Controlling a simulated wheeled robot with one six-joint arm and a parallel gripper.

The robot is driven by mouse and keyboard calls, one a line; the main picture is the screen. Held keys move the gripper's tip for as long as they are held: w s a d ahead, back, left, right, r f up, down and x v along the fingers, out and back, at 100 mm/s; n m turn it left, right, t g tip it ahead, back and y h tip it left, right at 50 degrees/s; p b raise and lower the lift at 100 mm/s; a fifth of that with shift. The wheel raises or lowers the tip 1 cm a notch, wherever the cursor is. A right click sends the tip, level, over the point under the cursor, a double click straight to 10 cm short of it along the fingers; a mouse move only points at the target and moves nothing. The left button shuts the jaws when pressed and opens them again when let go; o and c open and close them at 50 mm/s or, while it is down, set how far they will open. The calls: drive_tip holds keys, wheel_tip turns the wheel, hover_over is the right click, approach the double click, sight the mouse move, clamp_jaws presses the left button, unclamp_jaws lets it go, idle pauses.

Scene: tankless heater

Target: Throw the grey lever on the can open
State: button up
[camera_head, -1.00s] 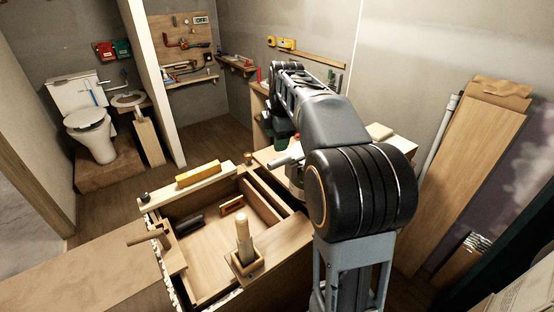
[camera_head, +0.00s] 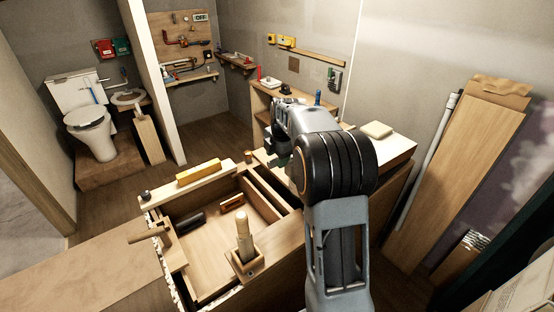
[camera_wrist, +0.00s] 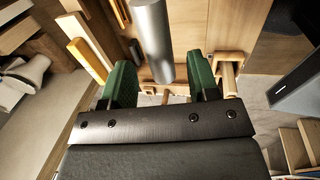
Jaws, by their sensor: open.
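A smooth grey cylindrical bar (camera_wrist: 152,40), which looks like the lever, runs down from the top edge of the wrist view. Its lower end lies in line with the gap between my green fingers. My gripper (camera_wrist: 159,72) is open, one finger on each side of that end. I cannot tell whether either finger touches it. In the head view my gripper (camera_head: 279,146) is small and dark beside the wooden bench, mostly behind my arm. The can cannot be made out in either view; my arm covers that area in the head view.
An open wooden box (camera_head: 205,270) with a wooden peg (camera_head: 244,238) stands in front of my arm. A yellow block (camera_head: 198,172) lies on its back rim. A bench (camera_head: 395,150) stands at the right, planks (camera_head: 470,170) lean beyond it. Bare floor (camera_head: 215,130) lies behind the box.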

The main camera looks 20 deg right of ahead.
drive_tip(key=shift+w+f, duration=0.15)
drive_tip(key=shift+f, duration=0.8)
